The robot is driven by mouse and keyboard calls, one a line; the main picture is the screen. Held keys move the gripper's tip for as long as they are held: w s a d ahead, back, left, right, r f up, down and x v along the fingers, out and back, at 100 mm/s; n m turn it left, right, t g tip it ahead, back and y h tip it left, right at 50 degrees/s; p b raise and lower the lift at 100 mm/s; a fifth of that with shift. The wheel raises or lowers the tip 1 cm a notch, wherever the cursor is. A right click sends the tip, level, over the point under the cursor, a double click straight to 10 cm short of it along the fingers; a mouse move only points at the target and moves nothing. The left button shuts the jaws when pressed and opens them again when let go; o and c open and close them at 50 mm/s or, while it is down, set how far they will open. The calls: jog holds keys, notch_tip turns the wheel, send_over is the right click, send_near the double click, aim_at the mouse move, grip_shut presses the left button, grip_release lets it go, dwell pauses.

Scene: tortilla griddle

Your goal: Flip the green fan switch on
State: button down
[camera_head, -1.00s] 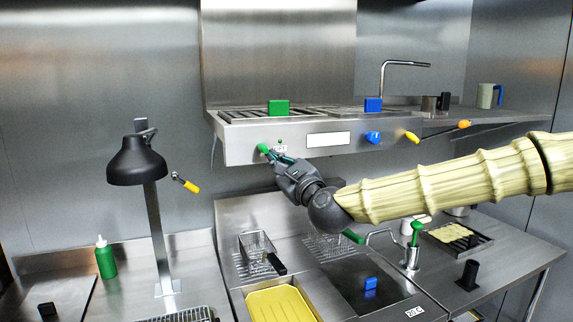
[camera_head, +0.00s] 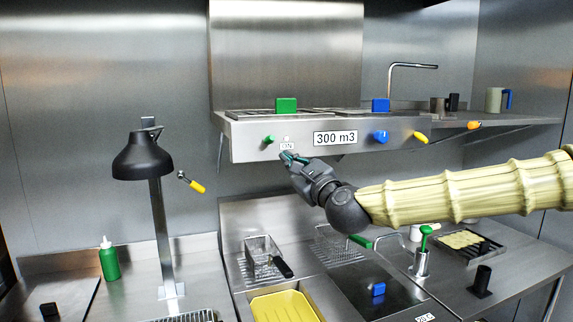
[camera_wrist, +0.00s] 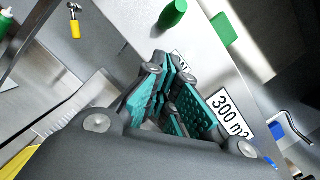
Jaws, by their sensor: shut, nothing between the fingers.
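The green fan switch (camera_head: 268,140) is a small green knob on the left of the steel hood's front panel. It also shows at the top of the wrist view (camera_wrist: 172,13). A small label (camera_head: 287,146) to its right reads "ON". The white display (camera_head: 335,138) reads "300 m3" and also shows in the wrist view (camera_wrist: 222,112). My gripper (camera_head: 287,157) is shut and empty, with teal finger pads. Its tips are just below the label, to the lower right of the switch and apart from it.
Green (camera_head: 286,105) and blue (camera_head: 381,105) blocks stand on top. A black lamp (camera_head: 142,158) is at left. Fryer baskets (camera_head: 262,256) and a yellow tray (camera_head: 285,305) lie below.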

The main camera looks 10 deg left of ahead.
jog(key=d+r+b+v, duration=0.1)
jog(key=b+v, duration=0.3)
jog(key=v, duration=0.6)
jog(key=shift+r, duration=0.45)
jog(key=shift+f, duration=0.1)
